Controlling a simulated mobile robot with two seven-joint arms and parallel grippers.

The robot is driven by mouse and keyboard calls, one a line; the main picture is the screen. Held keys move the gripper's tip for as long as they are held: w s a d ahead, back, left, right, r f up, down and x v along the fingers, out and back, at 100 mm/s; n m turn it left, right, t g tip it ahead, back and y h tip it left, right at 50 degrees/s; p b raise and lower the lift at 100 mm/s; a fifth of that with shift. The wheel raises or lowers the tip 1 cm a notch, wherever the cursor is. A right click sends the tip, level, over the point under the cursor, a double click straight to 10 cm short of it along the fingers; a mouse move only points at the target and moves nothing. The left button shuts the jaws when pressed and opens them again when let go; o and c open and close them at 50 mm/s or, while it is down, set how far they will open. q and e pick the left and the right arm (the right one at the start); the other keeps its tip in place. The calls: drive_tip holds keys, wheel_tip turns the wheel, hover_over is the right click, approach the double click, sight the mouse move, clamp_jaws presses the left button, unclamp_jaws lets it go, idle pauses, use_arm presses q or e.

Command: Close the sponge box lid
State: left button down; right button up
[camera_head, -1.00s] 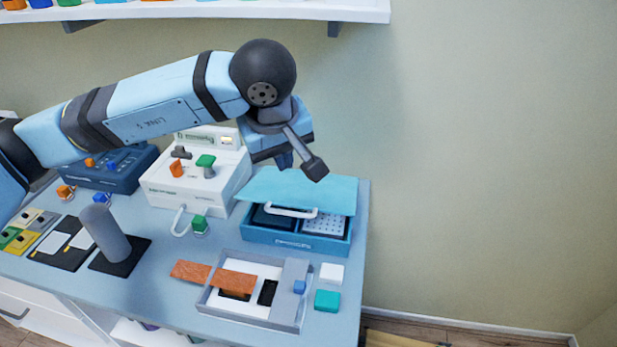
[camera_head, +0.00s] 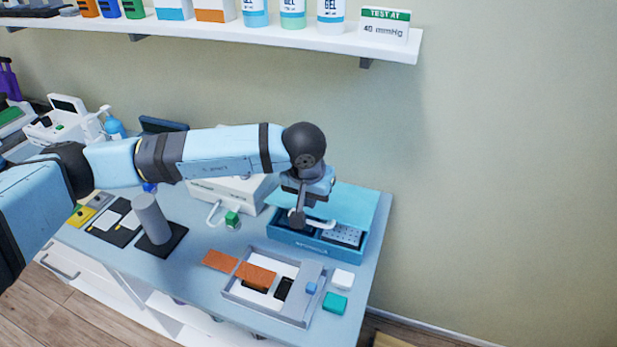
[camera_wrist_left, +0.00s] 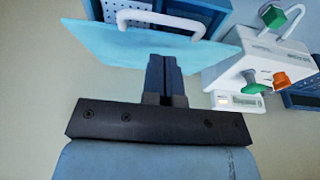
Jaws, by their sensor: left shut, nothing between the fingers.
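The teal sponge box (camera_head: 310,248) stands at the right back of the table. Its light blue lid (camera_head: 358,207) is open, raised at the back, and the inside shows a dark compartment and a white perforated one. A white handle (camera_head: 323,224) shows by the lid's lower edge. My left gripper (camera_head: 297,218) is above the box's left part and hides some of the lid. In the left wrist view its shut, empty fingers (camera_wrist_left: 165,78) overlap the lid (camera_wrist_left: 120,42) near its edge; I cannot tell if they touch it. My right gripper is not in view.
A white device (camera_head: 225,192) with a green-ended cable stands left of the box. A grey tray (camera_head: 270,316) with orange pieces lies in front, beside white and teal blocks (camera_head: 335,303). A grey cylinder (camera_head: 150,220) stands further left. A shelf (camera_head: 290,38) hangs above.

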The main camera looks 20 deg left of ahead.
sight(309, 221)
use_arm(q)
drive_tip(key=f, duration=0.2)
drive_tip(key=f+p, duration=0.1)
drive_tip(key=shift+s+f, duration=0.2)
drive_tip(key=shift+f, duration=0.55)
drive_tip(key=f+b, duration=0.3)
drive_tip(key=s+f+b, duration=0.1)
drive_tip(key=f+b, duration=0.2)
drive_tip(key=s+f+b, duration=0.1)
drive_tip(key=f+b, duration=0.2)
drive_tip(key=shift+s+b, duration=0.25)
drive_tip(key=shift+b, duration=0.1)
drive_tip(key=shift+s+f+b, duration=0.1)
drive_tip(key=shift+f+b, duration=0.25)
drive_tip(key=shift+b, duration=0.05)
drive_tip(key=shift+s, duration=0.2)
drive_tip(key=shift+f, duration=0.1)
